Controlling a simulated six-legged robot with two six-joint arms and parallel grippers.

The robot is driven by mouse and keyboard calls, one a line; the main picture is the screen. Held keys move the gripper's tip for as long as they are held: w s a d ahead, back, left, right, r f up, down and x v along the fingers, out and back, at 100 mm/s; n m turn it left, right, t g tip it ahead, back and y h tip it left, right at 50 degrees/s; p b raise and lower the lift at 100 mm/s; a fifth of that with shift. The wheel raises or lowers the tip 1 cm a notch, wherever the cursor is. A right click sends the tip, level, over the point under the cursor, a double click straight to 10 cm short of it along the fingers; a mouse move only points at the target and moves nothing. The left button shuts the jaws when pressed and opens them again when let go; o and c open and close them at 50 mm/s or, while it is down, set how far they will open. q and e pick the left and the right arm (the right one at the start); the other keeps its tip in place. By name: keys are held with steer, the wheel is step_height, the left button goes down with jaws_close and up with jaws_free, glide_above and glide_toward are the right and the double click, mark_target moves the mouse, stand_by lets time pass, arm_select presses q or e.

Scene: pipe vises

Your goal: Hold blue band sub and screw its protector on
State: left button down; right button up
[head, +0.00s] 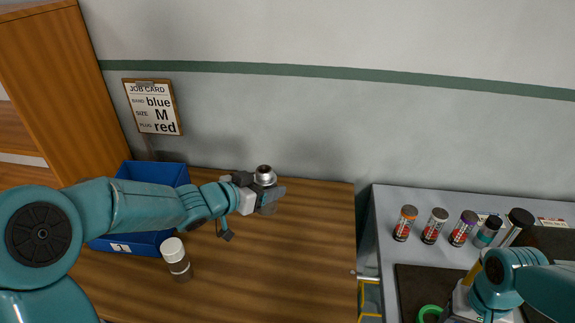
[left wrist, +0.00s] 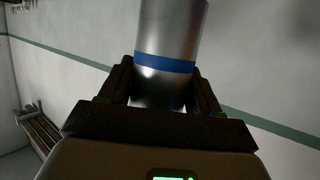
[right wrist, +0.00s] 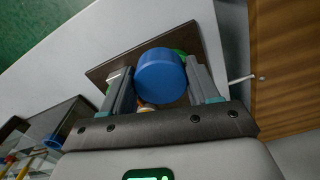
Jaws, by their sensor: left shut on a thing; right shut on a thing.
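The blue band sub (left wrist: 166,62) is a silver metal cylinder with a blue ring, held between the fingers of my left gripper (head: 267,192). In the head view the sub (head: 265,176) stands roughly upright above the wooden table, its open, dark-centred end upward. A round blue protector (right wrist: 159,75) sits between the fingers of my right gripper (right wrist: 157,88), which is shut on it over the bench at the right. In the head view the right fingers and protector are mostly hidden by my right arm. The sub and protector are far apart.
A blue bin (head: 132,241) and a white-capped cylinder (head: 176,258) are on the wooden table (head: 310,250). Several banded cylinders (head: 432,226) line the grey bench (head: 386,215), with a dark mat and green ring (head: 429,313). The job card (head: 153,108) reads blue, M, red.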

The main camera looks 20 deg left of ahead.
arm_select(q)
steer(key=shift+d+r, duration=0.1)
steer(key=shift+r, duration=0.05)
arm_select(e)
steer(key=shift+f, duration=0.15)
arm_select(q)
steer(key=s+d+f, duration=0.1)
steer(key=d+f, duration=0.2)
steer(key=d, duration=0.4)
steer(key=s+d+f, duration=0.1)
steer(key=d+f, duration=0.2)
steer(key=d, duration=0.5)
arm_select(e)
steer(key=shift+f, duration=0.1)
arm_select(q)
steer(key=s+a+f+n+y, duration=0.1)
steer(key=a+f+n+y, duration=0.2)
steer(key=a, duration=0.3)
steer(key=shift+a+f+n+t+y, duration=0.3)
steer(key=shift+f+n+t+y, duration=0.1)
steer(key=shift+y, duration=0.4)
arm_select(e)
steer(key=shift+s, duration=0.1)
steer(key=shift+d, duration=0.1)
arm_select(q)
steer(key=shift+s, duration=0.1)
